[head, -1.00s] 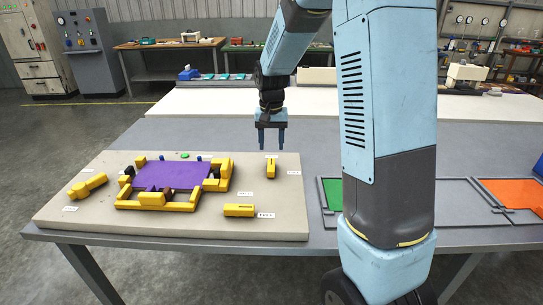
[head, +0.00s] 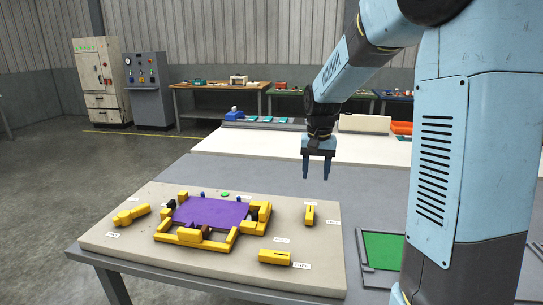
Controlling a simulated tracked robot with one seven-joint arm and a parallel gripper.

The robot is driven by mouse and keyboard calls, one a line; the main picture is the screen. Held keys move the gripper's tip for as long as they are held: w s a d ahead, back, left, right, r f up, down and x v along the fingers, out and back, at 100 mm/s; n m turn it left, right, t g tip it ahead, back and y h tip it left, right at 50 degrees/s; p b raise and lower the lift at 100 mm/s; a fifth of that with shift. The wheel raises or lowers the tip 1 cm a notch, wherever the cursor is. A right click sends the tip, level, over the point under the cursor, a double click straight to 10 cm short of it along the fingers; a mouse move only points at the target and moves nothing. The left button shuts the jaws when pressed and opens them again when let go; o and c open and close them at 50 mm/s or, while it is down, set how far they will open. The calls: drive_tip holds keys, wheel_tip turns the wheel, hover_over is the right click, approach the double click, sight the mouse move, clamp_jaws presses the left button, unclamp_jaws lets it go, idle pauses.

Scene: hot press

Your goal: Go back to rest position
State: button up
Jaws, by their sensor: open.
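My gripper (head: 317,172) points straight down with its two fingers apart and nothing between them. It hangs in the air above the grey table (head: 350,165), above the back right of the beige board (head: 325,255). A small yellow block (head: 309,215) stands on the board below it, apart from the fingers. The yellow fixture (head: 180,236) on the board holds a flat purple plate (head: 212,213). Another yellow block (head: 274,257) lies at the board's front right, and a yellow piece (head: 131,215) lies at its left. My blue arm covers the right side of the view.
A green panel (head: 382,248) in a grey frame lies right of the board, partly hidden by my arm. White tabletops (head: 260,150) lie behind the grey table. A blue object (head: 234,115) and a white box (head: 364,123) stand farther back. Cabinets (head: 147,90) stand at the far left.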

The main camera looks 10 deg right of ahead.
drive_tip(key=s+r+n+t, duration=0.1)
drive_tip(key=s+r, duration=0.2)
drive_tip(key=s, duration=0.6)
drive_tip(key=s+d+r+n+t, duration=0.1)
drive_tip(key=s+r+t, duration=0.1)
drive_tip(key=s, duration=0.6)
drive_tip(key=s+r+n+t, duration=0.1)
drive_tip(key=s+r, duration=0.3)
drive_tip(key=s, duration=0.5)
drive_tip(key=shift+s+d+r+t, duration=0.25)
drive_tip(key=shift+s+t, duration=0.1)
drive_tip(key=shift+t, duration=0.25)
